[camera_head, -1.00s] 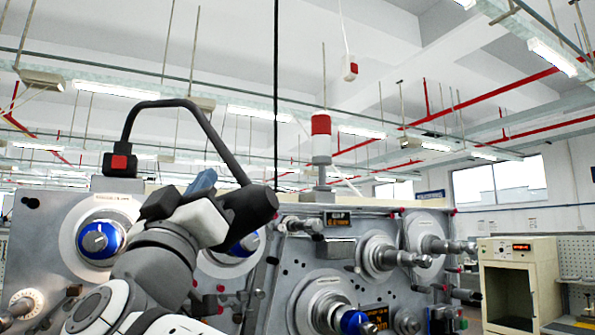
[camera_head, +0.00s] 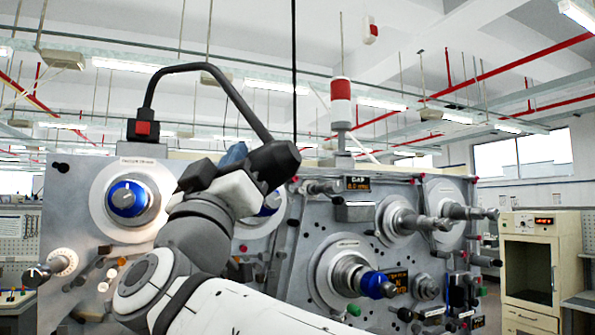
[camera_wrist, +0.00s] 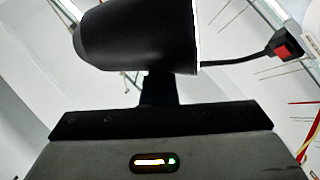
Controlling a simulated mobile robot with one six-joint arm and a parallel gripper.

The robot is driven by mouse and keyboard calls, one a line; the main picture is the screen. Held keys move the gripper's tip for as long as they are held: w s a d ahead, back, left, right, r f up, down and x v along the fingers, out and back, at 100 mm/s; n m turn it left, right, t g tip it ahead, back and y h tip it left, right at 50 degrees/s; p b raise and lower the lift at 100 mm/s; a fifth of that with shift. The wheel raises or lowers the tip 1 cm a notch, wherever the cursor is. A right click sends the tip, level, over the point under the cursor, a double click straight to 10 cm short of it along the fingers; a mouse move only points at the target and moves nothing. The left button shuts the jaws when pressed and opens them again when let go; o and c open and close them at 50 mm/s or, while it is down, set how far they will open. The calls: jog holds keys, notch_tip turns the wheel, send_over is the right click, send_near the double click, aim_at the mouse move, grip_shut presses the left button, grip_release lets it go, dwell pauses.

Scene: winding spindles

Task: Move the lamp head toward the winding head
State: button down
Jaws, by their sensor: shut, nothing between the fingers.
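The black lamp head (camera_head: 272,165) hangs on a curved black arm above the front of the winding machine. The lamp's arm rises from a base with a red block (camera_head: 145,130) at the machine's top left. My gripper (camera_head: 238,163) is just left of the lamp head, shut and empty. In the wrist view the lamp head (camera_wrist: 140,38) is right at my gripper (camera_wrist: 158,78); I cannot tell whether they touch. A spindle with a blue end (camera_head: 375,284) sits lower right of the lamp head. Which spindle is the winding head is unclear.
The grey machine panel (camera_head: 80,215) carries a blue knob (camera_head: 128,198) and several spindles that stick out, including a metal one (camera_head: 425,222). A red and white beacon (camera_head: 341,105) stands on top. A beige cabinet (camera_head: 528,262) is at the right. Open air lies above the panel.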

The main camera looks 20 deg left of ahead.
jog(key=shift+w+f, duration=0.1)
jog(key=shift+f, duration=0.25)
jog(key=shift+r, duration=0.15)
jog(key=s+f+b, duration=0.3)
jog(key=s+b, duration=0.2)
jog(key=s, duration=0.4)
jog(key=shift+d+f, duration=0.25)
